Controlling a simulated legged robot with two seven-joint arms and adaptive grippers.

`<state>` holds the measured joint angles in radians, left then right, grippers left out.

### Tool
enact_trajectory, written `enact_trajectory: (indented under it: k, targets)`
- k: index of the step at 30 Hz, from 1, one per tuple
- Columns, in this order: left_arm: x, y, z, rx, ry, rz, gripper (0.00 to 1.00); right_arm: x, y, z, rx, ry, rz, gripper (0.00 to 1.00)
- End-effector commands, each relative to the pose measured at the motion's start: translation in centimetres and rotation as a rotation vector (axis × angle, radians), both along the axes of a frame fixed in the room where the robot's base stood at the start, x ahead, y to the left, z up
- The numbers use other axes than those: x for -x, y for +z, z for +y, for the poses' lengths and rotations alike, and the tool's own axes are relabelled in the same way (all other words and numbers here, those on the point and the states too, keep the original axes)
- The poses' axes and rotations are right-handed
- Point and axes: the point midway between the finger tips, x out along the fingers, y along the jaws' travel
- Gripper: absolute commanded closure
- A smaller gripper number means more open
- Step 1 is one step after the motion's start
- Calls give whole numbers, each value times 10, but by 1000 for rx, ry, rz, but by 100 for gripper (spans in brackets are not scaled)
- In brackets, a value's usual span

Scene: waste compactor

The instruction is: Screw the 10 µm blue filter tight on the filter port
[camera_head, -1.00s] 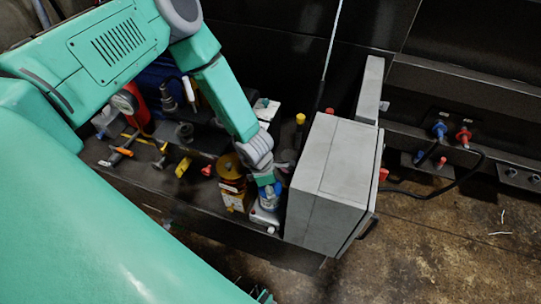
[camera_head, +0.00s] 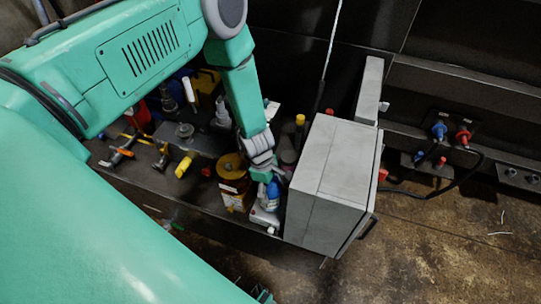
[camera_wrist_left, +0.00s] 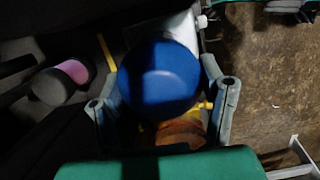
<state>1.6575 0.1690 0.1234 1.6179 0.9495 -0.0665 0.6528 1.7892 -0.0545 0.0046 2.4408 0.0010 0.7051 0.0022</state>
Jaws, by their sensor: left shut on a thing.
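The blue filter (camera_head: 272,195) stands at the front of the dark bench, just left of the grey box. My left gripper (camera_head: 268,184) reaches it from above and is shut on it. In the left wrist view, the filter's round blue top (camera_wrist_left: 160,78) fills the middle, with a finger of my left gripper (camera_wrist_left: 165,98) on each side. A white base (camera_head: 263,216) shows just below the filter. The port and any thread are hidden, so I cannot tell how tightly the filter is seated. My right gripper is not in view.
The amber-topped yellow unit (camera_head: 232,166) stands close to the left of the filter. The large grey box (camera_head: 330,180) rises close on the right. Valves with a yellow handle (camera_head: 184,166) and an orange handle (camera_head: 123,154) lie farther left. Brown floor (camera_head: 440,235) is open at right.

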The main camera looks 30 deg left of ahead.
Motion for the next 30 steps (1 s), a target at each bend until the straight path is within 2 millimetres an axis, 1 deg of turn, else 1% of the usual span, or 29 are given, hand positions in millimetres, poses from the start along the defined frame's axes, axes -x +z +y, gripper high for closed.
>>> enact_trajectory:
  k: [2,4,7,10,13,18,19,20,21,26,27,30]
  targets:
    - [-1,0,-2,3,-4,-1,71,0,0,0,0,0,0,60]
    - [-1,-1,-2,0,-66,-3,71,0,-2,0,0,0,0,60]
    - [-1,-2,-2,-1,-255,-2,71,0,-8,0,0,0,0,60]
    - [-1,-2,-2,0,-401,-1,71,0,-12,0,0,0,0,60]
    - [0,-1,-2,2,-453,-1,71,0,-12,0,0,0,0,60]
    - [0,0,-2,3,-450,-1,71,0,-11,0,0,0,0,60]
    - [0,0,-2,3,-450,-1,26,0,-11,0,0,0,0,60]
    - [0,0,-2,3,-450,-1,16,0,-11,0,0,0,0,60]
    - [0,0,-2,3,-449,-1,12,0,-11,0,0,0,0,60]
    - [1,0,-1,2,-447,-1,12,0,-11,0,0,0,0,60]
    - [1,0,-1,1,-447,0,16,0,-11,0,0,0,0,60]
    - [1,0,-1,1,-446,0,16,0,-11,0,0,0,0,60]
